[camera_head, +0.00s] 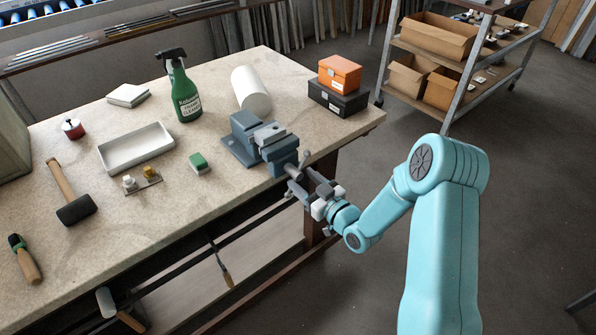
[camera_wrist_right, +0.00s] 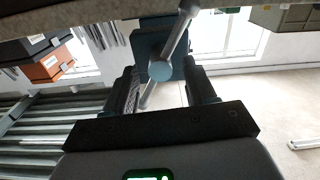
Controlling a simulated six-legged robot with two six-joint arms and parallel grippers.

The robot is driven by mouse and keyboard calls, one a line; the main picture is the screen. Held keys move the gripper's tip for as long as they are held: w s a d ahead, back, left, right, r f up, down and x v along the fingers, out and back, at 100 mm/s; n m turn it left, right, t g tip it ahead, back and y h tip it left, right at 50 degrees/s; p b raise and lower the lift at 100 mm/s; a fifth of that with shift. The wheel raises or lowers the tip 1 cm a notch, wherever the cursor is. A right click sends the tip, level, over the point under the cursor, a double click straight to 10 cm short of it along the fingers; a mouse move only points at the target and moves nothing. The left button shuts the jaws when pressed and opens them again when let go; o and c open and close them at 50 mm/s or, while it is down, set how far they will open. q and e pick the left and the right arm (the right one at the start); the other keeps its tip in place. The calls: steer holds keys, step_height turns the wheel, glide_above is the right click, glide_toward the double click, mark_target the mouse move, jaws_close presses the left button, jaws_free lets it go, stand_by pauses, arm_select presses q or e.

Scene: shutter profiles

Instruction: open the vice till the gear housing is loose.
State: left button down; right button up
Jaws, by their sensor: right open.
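The blue-grey vice (camera_head: 278,157) stands at the bench's front edge. A light grey block, seemingly the gear housing (camera_head: 268,132), sits between its jaws; I cannot tell how tightly. The vice's screw and bar handle (camera_head: 294,172) stick out past the edge. My right gripper (camera_head: 311,190) is at the handle, fingers apart. In the right wrist view the handle bar (camera_wrist_right: 178,38) runs slanted across the round screw end (camera_wrist_right: 161,71), between the two open fingers of my gripper (camera_wrist_right: 166,88). I cannot tell whether they touch the bar. My left gripper is not in view.
A green spray bottle (camera_head: 183,92), a white cylinder (camera_head: 251,90), and orange (camera_head: 340,72) and black (camera_head: 338,100) boxes stand behind the vice. A white tray (camera_head: 136,147), a green-topped block (camera_head: 198,163) and a mallet (camera_head: 72,200) lie left.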

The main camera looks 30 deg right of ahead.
mark_target(298, 174)
steer(key=shift+w+a, duration=0.15)
steer(key=shift+w, duration=1.35)
jaws_close()
